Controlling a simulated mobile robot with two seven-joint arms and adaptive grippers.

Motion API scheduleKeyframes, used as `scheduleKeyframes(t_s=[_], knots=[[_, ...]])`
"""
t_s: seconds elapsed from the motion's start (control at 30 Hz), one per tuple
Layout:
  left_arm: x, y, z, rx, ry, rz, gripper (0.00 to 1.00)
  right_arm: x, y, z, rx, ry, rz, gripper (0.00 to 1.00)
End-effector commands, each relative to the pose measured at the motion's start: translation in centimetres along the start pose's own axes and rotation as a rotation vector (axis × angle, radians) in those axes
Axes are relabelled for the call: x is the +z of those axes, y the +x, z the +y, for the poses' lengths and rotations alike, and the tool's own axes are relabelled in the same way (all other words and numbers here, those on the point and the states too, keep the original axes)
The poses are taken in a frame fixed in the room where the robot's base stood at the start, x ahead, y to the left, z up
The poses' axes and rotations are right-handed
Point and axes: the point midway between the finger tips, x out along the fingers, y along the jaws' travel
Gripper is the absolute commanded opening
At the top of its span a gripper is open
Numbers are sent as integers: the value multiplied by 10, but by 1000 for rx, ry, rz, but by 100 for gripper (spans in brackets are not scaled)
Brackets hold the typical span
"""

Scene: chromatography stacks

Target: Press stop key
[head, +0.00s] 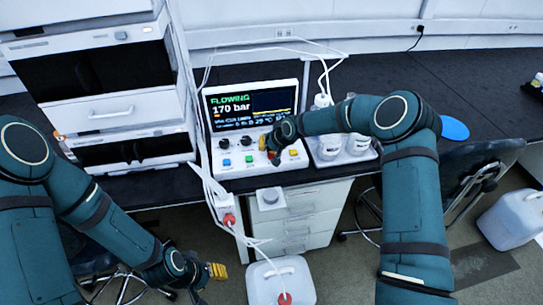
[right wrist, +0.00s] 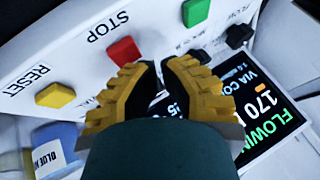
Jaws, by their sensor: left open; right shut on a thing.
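The red stop key (right wrist: 124,50) is on a white front panel, under the word STOP, in the right wrist view. It sits between the yellow reset key (right wrist: 55,95) and the green key (right wrist: 195,12). The instrument (head: 258,172) stands on the bench in the head view, its screen reading FLOWING, 170 bar. My left gripper (head: 217,271) is open, low in front of the bench.
White stacked modules (head: 118,110) stand left of the instrument. Bottles (head: 328,147) in a white tray stand right of it. A blue disc (head: 454,129) lies on the black bench. White jugs (head: 282,283) stand on the floor, and a chair (head: 460,175) is at the right.

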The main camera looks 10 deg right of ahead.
Motion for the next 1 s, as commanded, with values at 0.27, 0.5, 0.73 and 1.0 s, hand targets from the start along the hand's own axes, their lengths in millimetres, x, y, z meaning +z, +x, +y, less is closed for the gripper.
scheduleKeyframes(t_s=[0.27,0.5,0.73,1.0], knots=[[0,4,-2,0,0,0,47,2,3,2,0,-1,0,0],[0,4,-2,0,0,0,47,2,3,2,0,-1,0,0],[1,6,-2,0,0,0,47,3,5,3,0,-1,0,0],[1,9,-3,0,0,0,47,4,8,4,0,-2,0,0]])
